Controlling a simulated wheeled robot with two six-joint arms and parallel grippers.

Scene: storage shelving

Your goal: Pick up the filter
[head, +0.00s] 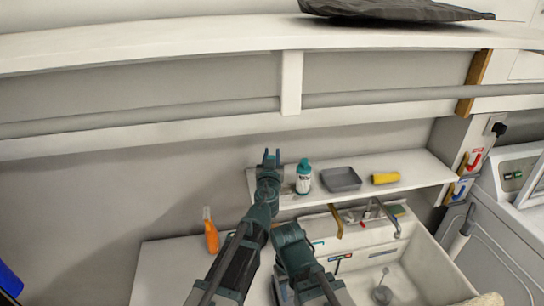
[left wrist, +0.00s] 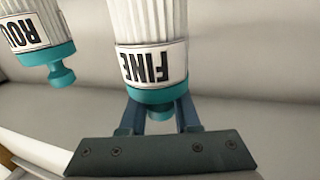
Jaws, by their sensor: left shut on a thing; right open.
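A filter (left wrist: 150,30) with a white ribbed body, a label reading "FINE" and a teal cap shows in the left wrist view. My left gripper (left wrist: 159,116) is shut on the teal knob at its end. In the head view my left gripper (head: 271,157) is at the shelf's left end, and I cannot make out the filter there. A second, similar filter (left wrist: 30,25), its label cut off at "ROU", is to the left in the wrist view, apart from my fingers. My right gripper (head: 281,288) is low in the head view, open, partly hidden by its arm.
On the narrow white shelf (head: 405,162) stand a teal-and-white bottle (head: 303,180), a grey tray (head: 341,179) and a yellow object (head: 386,178). An orange bottle (head: 210,233) stands lower left. A sink (head: 400,275) with a faucet is below. A pipe (head: 390,97) runs above.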

